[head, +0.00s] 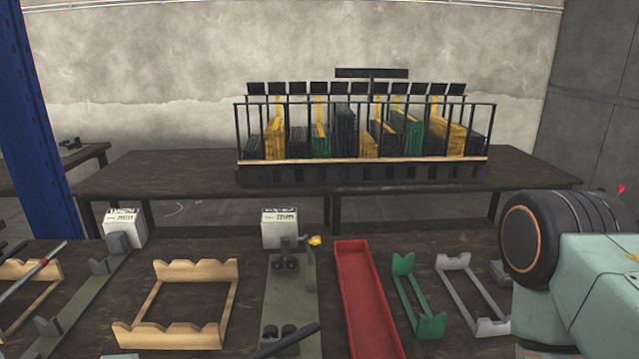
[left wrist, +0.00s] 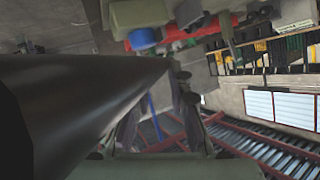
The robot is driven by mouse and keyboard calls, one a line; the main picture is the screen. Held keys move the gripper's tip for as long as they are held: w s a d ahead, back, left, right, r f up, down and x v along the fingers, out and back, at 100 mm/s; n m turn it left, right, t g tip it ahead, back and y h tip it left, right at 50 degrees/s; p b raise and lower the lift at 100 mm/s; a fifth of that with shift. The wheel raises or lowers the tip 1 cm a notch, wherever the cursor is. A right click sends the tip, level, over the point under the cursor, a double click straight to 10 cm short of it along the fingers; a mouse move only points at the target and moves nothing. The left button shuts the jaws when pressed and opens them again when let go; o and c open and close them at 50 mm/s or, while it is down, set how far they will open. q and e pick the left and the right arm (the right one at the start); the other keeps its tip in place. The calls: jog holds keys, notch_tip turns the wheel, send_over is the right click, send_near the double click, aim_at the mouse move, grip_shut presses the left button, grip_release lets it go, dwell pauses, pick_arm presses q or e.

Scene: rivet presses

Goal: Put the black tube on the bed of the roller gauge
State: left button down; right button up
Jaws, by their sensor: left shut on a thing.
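The black tube (left wrist: 75,95) fills the left side of the left wrist view, very close to the camera. My left gripper (left wrist: 165,115) is shut on it; the fingers are partly hidden behind the tube. I cannot tell whether the tube touches the rollers. My right gripper is out of view.
A red tray (head: 366,300) lies right of the gauge, then a green cradle (head: 420,300) and a grey cradle (head: 472,290). A wooden cradle (head: 180,300) stands left, beside another gauge with V-blocks (head: 85,295). A rack (head: 365,170) of coloured pieces stands behind.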

pick_arm(q)
jog(key=shift+s+d+r, duration=0.1)
jog(key=shift+d+r, duration=0.15)
jog(key=shift+r, duration=0.25)
jog(key=shift+d+r, duration=0.2)
jog(key=shift+r, duration=0.25)
jog(key=shift+w+a+r+b, duration=0.15)
jog(key=shift+w+r+b, duration=0.2)
jog(key=shift+w+r, duration=0.05)
jog(key=shift+s+f, duration=0.1)
jog(key=shift+s, duration=0.05)
jog(key=f, duration=0.1)
jog(key=f+p, duration=0.1)
jog(key=shift+s+a+f, duration=0.15)
jog(key=shift+a+f, duration=0.15)
jog(key=shift+a, duration=0.1)
jog(key=w+a+f+n+t+y+p, duration=0.25)
jog(key=w+a, duration=0.25)
jog(key=w, duration=0.4)
jog(key=w+a+r+n+t+y, duration=0.1)
jog(key=w+a+r+n+y, duration=0.2)
jog(key=w, duration=0.5)
jog(key=w+a+r+n+t+y, duration=0.2)
jog(key=w+a+r+n+y, duration=0.2)
jog(key=w, duration=0.4)
jog(key=shift+a+r+n+p, duration=0.25)
jog(key=shift+a+n, duration=0.3)
jog(key=shift+a, duration=0.4)
